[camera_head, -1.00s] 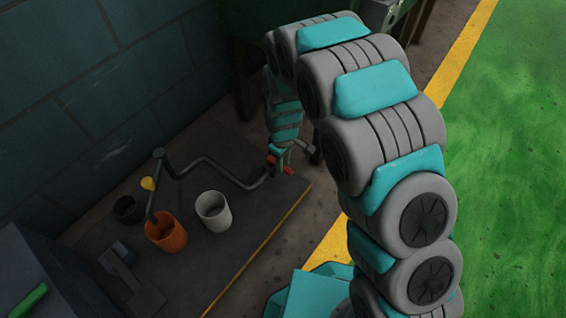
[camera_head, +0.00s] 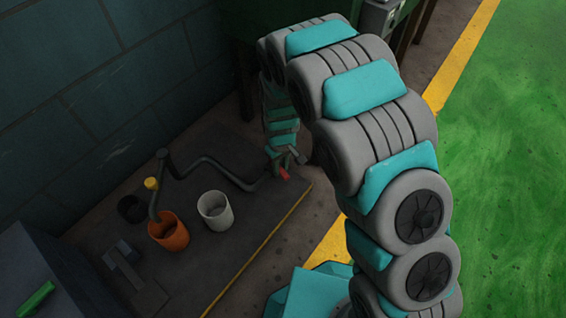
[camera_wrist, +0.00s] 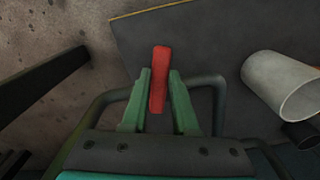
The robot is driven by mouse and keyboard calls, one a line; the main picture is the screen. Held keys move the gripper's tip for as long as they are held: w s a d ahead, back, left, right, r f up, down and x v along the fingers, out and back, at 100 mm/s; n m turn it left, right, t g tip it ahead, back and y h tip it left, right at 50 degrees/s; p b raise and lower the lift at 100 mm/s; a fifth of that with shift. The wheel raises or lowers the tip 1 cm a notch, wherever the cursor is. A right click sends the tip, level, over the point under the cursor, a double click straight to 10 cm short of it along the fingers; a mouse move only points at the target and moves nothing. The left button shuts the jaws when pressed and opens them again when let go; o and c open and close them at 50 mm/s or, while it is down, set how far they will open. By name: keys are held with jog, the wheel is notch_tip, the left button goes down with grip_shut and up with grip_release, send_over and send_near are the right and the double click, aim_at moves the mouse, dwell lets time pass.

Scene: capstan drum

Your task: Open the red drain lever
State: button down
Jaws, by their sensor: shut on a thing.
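The red drain lever (camera_wrist: 158,80) stands lengthwise between the two green fingers in the wrist view, with its far end past the fingertips. My gripper (camera_wrist: 160,73) is shut on it. In the head view a short red piece of the lever (camera_head: 284,174) shows just below my gripper (camera_head: 280,160), near the right end of the dark bent pipe (camera_head: 215,164). The lever's base and pivot are hidden by my gripper.
A white cup (camera_head: 215,211) and an orange cup (camera_head: 168,231) stand on the dark platform (camera_head: 240,249), left of my gripper. A yellow knob (camera_head: 152,184) sits above the orange cup. A dark wall (camera_head: 90,110) rises behind.

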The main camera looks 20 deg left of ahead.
jog(key=a+m+p, duration=0.1)
jog(key=m, duration=0.3)
jog(key=s+a+m+p, duration=0.1)
jog(key=a+m+p, duration=0.1)
jog(key=m, duration=0.1)
jog(key=a+m+p, duration=0.1)
jog(key=m, duration=0.3)
jog(key=shift+s+a+r+m+p, duration=0.1)
jog(key=shift+s+a+m+p, duration=0.05)
jog(key=shift+s+m+p, duration=0.2)
jog(key=shift+w+a+m+p, duration=0.15)
jog(key=shift+a+m+p, duration=0.3)
jog(key=shift+m, duration=0.9)
jog(key=shift+a, duration=0.1)
jog(key=c, duration=0.7)
grip_release()
jog(key=shift+w, duration=0.1)
